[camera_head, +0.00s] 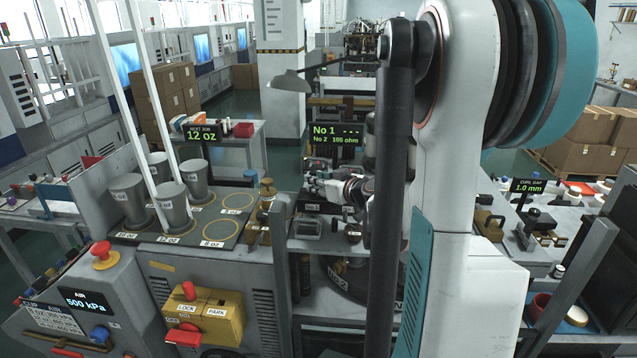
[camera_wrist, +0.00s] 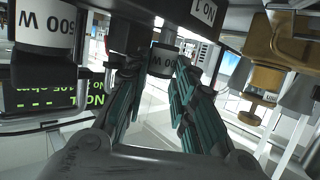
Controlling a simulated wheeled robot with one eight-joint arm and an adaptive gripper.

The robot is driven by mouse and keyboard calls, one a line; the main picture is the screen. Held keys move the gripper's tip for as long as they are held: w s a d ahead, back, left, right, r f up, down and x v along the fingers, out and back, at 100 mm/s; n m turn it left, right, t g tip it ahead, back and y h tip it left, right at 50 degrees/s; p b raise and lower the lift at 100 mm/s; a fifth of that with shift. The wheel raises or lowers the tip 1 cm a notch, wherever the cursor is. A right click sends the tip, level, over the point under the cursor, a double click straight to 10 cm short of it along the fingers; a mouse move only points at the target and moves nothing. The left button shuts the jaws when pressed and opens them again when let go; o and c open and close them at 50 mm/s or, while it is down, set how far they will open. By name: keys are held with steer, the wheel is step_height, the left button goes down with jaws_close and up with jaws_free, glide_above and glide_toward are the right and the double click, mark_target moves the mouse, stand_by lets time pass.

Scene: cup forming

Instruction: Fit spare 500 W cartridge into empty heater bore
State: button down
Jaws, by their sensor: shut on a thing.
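My gripper (camera_wrist: 160,75) has its teal-padded fingers shut on a dark cartridge with a white band (camera_wrist: 162,62), whose inverted lettering is partly readable as "00 W". The cartridge's far end is close to a dark block marked NO 1 (camera_wrist: 205,12); I cannot tell whether they touch. No bore opening is clearly visible. Another white-banded piece marked 500 W (camera_wrist: 45,28) is nearer the camera at upper left. In the head view my gripper (camera_head: 338,190) is at the middle station below the display; the held cartridge is not distinct there.
Grey cups (camera_head: 173,206) stand on the left plate. A brass-coloured fixture (camera_head: 266,205) is close on the left. My arm hides much of the right side.

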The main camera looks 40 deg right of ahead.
steer(key=shift+f+b, duration=0.45)
steer(key=shift+f, duration=0.1)
steer(key=shift+r, duration=0.25)
steer(key=shift+r+p, duration=1.6)
steer(key=shift+r, duration=0.5)
steer(key=shift+b, duration=0.45)
stand_by(0.6)
steer(key=shift+f+b, duration=1.95)
steer(key=shift+f, duration=0.3)
steer(key=c, duration=1.3)
jaws_free()
steer(key=v, duration=1.2)
